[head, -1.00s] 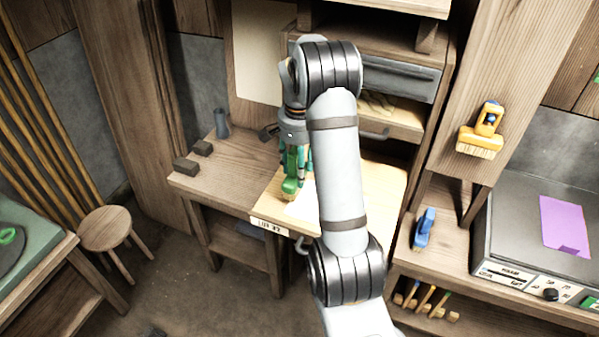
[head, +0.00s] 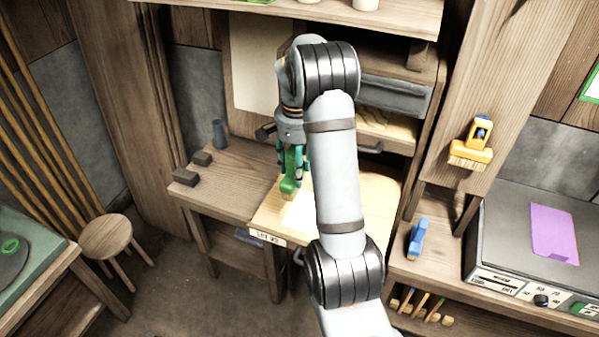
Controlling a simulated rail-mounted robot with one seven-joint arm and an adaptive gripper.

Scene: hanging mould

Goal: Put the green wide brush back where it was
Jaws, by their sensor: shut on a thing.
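The green wide brush (head: 289,178) is in my gripper (head: 291,150), over the pale wooden board with the white sheet. The brush hangs with its bristle end down. My gripper is shut on its upper part. I cannot tell whether the bristles touch the sheet or hang just above it. My arm hides the right part of the board (head: 262,217) and part of the sheet (head: 299,212).
A yellow brush (head: 472,152) hangs on the right post. A blue brush (head: 417,238) stands on the right bench, beside a grey machine with a purple sheet (head: 554,232). Dark blocks (head: 186,176) and a grey-blue cup (head: 220,132) are on the left bench. A stool (head: 106,237) stands left.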

